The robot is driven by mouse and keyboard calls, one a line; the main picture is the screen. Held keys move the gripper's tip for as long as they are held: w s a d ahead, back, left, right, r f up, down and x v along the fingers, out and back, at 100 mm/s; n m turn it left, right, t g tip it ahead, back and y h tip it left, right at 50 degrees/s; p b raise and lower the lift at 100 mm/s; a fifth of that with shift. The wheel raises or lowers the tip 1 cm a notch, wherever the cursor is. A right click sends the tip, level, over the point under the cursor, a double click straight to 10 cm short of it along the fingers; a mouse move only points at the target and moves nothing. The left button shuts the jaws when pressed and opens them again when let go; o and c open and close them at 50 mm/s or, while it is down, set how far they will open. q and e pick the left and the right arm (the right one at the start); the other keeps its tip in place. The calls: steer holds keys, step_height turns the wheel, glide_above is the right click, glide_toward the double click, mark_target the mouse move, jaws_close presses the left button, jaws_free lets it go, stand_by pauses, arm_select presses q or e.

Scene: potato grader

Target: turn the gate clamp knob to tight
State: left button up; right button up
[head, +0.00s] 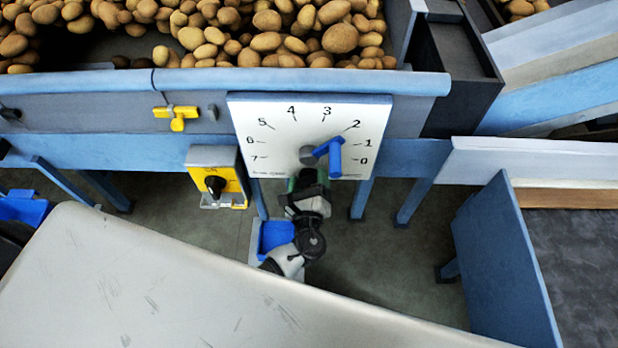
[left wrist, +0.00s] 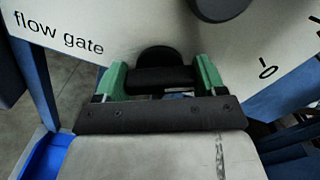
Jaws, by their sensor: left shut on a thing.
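The white flow gate panel (head: 285,130) carries a scale from 0 to 7 and a blue lever (head: 335,158) on a grey hub, turned toward the 2. A black clamp knob (left wrist: 160,56) sits low on this panel, below the hub, and shows in the left wrist view. My left gripper (head: 307,182) reaches up to the panel's lower edge. In the left wrist view its green fingers (left wrist: 160,78) are shut on the knob, one on each side. In the head view the gripper mostly hides the knob. My right gripper is not in view.
A yellow box with a black rotary knob (head: 215,186) and a yellow handle (head: 177,118) are left of the panel. Potatoes (head: 265,40) lie behind the blue rail (head: 300,81). A blue bin (head: 275,235) is low beside my arm. A blue board (head: 503,265) stands at right.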

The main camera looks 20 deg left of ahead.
arm_select(q)
steer(key=m+p, duration=0.2)
steer(key=m, duration=0.4)
steer(key=shift+m, duration=0.3)
stand_by(0.4)
steer(key=o, duration=0.9)
steer(key=b+v, duration=0.1)
steer(key=v, duration=1)
